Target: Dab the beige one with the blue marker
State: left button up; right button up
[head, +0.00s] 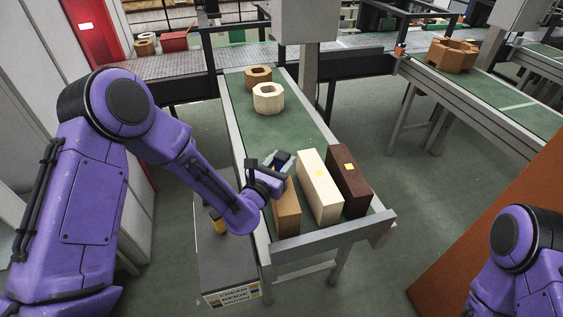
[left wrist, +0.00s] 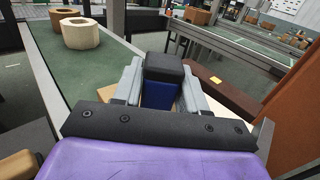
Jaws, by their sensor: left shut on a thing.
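Three long bricks lie side by side at the near end of the green conveyor (head: 262,135): a tan-beige brick (head: 287,212) on the left, a cream brick (head: 319,190) in the middle and a dark brown brick (head: 350,182) on the right. My left gripper (head: 279,161) is over the far end of the tan-beige brick and covers part of it. It is shut on the blue marker (left wrist: 160,94), which has a black top, in the left wrist view. Whether the marker touches the brick is hidden. My right gripper is out of view.
The cream and brown bricks each bear a yellow patch on top. A cream hollow block (head: 268,98) and a brown one (head: 258,77) stand farther up the conveyor. A grey box with a colour-name sign (head: 232,295) stands left of the conveyor.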

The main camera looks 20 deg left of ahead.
pick_arm(q)
notch_tip(320, 180, up, 6)
jog(key=p, duration=0.4)
jog(key=shift+s, duration=0.1)
jog(key=shift+f, duration=0.1)
